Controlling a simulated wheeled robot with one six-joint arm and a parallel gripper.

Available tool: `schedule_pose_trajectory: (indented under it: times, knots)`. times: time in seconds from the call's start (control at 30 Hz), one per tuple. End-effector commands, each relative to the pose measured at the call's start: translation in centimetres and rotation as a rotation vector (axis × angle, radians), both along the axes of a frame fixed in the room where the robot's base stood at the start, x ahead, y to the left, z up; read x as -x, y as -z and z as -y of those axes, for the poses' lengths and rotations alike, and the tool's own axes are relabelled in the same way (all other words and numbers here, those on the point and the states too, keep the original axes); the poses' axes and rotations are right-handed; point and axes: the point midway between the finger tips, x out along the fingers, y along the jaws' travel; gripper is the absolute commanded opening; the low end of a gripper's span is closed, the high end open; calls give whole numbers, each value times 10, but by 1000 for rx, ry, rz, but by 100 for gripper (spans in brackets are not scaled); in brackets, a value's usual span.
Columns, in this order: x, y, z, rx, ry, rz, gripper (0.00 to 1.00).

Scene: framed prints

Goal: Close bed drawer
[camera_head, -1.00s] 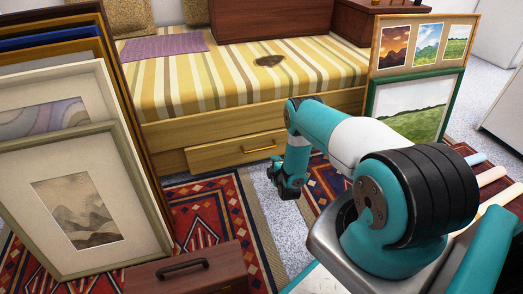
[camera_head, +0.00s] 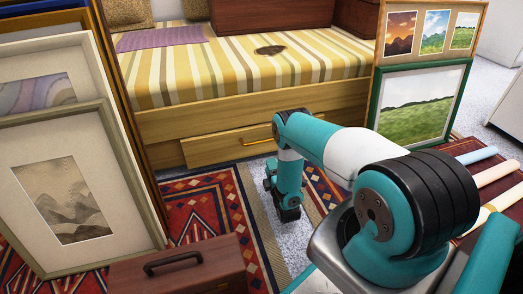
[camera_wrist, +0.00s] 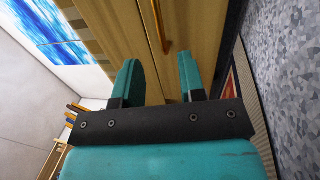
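The bed drawer (camera_head: 210,150) is a wooden front low in the bed's side, with a brass-coloured bar handle (camera_head: 258,142). It stands out a little from the bed frame (camera_head: 175,126). My arm hides its right end. The handle (camera_wrist: 161,28) shows beyond the fingertips, roughly in line with the gap, on the drawer's wooden front (camera_wrist: 196,32).
Large framed prints (camera_head: 75,205) lean at the left. A brown case (camera_head: 180,272) stands at the front. More framed pictures (camera_head: 418,105) stand at the right, near rolled papers (camera_head: 495,172). Patterned rugs (camera_head: 205,200) and grey carpet (camera_head: 262,190) cover the floor before the drawer.

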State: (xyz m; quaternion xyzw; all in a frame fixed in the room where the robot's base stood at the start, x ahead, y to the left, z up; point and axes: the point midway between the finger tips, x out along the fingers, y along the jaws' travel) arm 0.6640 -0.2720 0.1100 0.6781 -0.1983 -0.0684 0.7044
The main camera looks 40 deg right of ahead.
Motion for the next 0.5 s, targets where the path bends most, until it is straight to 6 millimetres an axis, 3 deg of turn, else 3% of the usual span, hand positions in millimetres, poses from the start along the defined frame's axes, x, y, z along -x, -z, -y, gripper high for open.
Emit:
schedule_pose_trajectory:
  times: [0.03, 0.27, 0.5]
  knots:
    - [-3, 7, 1, 0, 0, 1, 37]
    - [-10, 3, 4, 0, 1, 1, 37]
    - [-63, -10, 26, 2, 1, 6, 37]
